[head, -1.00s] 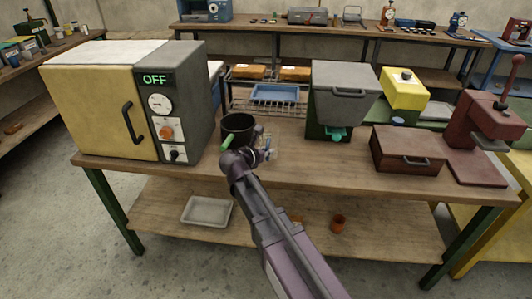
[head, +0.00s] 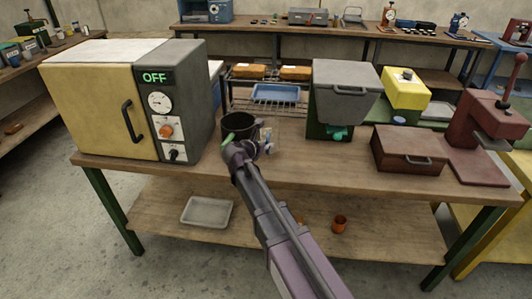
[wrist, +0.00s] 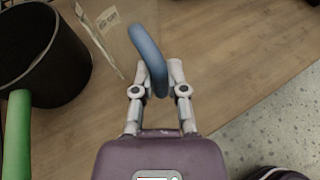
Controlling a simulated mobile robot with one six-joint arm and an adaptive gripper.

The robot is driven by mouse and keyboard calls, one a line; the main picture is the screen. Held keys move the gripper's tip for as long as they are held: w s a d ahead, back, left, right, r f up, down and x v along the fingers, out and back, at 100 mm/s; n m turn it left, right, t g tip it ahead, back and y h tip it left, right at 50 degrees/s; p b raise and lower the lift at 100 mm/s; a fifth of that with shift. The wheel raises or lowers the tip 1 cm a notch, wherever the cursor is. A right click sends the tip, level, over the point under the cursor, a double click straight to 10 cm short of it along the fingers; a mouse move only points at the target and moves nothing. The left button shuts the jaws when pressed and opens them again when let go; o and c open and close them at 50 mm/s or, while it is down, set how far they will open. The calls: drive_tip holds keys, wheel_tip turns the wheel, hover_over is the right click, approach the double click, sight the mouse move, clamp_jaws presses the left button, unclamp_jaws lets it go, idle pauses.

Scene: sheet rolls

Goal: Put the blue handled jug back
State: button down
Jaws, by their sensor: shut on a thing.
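The jug has a blue handle (wrist: 147,42) and a clear, see-through body (wrist: 112,38) with a small printed mark, seen in the wrist view. My gripper (wrist: 157,76) is shut on the blue handle, with one finger on each side. In the head view my gripper (head: 263,147) is over the workbench, just right of a black pot. The jug shows only faintly there, partly hidden by my gripper. I cannot tell whether its base touches the bench.
The black pot (head: 240,124) with a green handle (wrist: 17,135) stands close to the left of the jug. A yellow oven (head: 95,100) reading OFF is further left. A grey-lidded machine (head: 345,92) and a dark red box (head: 408,150) stand right. Wire racks (head: 265,104) are behind.

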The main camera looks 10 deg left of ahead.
sight(267, 152)
drive_tip(key=shift+f+b, duration=1.05)
drive_tip(key=shift+f, duration=0.3)
drive_tip(key=shift+f, duration=0.15)
drive_tip(key=c, duration=0.7)
unclamp_jaws()
drive_tip(key=shift+s+r, duration=0.1)
drive_tip(key=shift+r, duration=0.2)
drive_tip(key=p+v, duration=0.4)
drive_tip(key=v, duration=0.8)
drive_tip(key=shift+f+p, duration=0.1)
drive_tip(key=shift+p, duration=0.2)
drive_tip(key=shift+d, duration=0.1)
